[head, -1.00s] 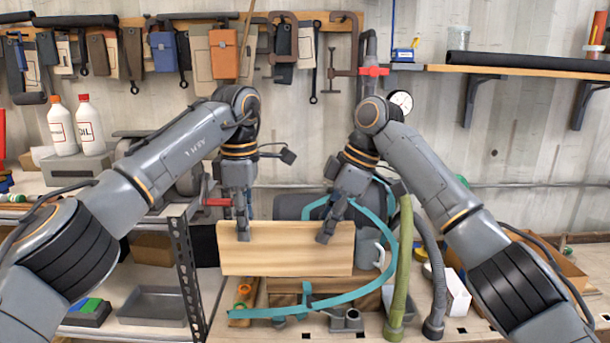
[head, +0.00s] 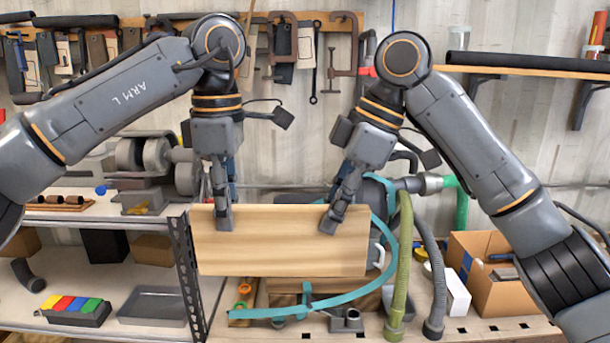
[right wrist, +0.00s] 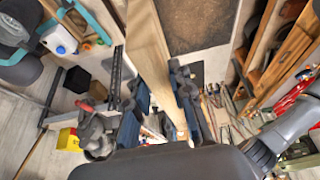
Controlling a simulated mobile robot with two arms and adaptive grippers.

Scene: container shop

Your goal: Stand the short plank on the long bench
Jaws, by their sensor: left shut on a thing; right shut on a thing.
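The short plank (head: 280,248) is a pale wooden board, held on its long edge with its broad face toward the head camera. My left gripper (head: 222,222) is shut on its upper edge near the left end. My right gripper (head: 333,218) is shut on the upper edge near the right end. In the right wrist view the plank (right wrist: 149,45) runs between the fingers of my right gripper (right wrist: 158,88). The long bench (head: 475,329), with holes in its top, lies behind and below. The plank appears held clear of it and hides part of it.
A teal hose (head: 340,300), a green hose (head: 401,260) and a grey hose (head: 433,290) are on the bench. A cardboard box (head: 500,297) stands at right. A metal shelf with a grey tray (head: 155,305) stands left. Bare bench shows at lower right.

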